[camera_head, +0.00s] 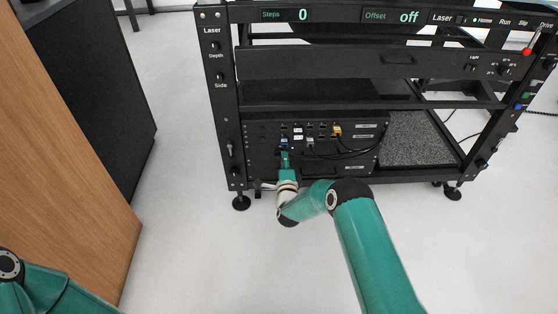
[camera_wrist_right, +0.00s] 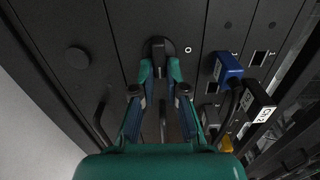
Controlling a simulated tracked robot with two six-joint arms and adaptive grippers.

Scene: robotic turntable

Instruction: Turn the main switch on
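A small black switch knob (camera_wrist_right: 158,48) sticks out of the dark panel at the top middle of the right wrist view, with a small white ring mark to its right. I take it for the main switch. My right gripper (camera_wrist_right: 160,72) is open, with one fingertip on each side of the knob; contact is not clear. In the head view, my right gripper (camera_head: 285,159) is at the lower left of the rack's black control panel (camera_head: 352,129) and hides the knob. My left arm shows at the bottom left corner; its gripper is out of view.
Blue plug (camera_wrist_right: 228,67) and black plug (camera_wrist_right: 257,101) with cables sit right of the gripper. A yellow plug (camera_head: 337,130) is farther along the panel. The black rack frame (camera_head: 224,90) surrounds it. A wooden cabinet (camera_head: 62,170) stands at left; floor between is clear.

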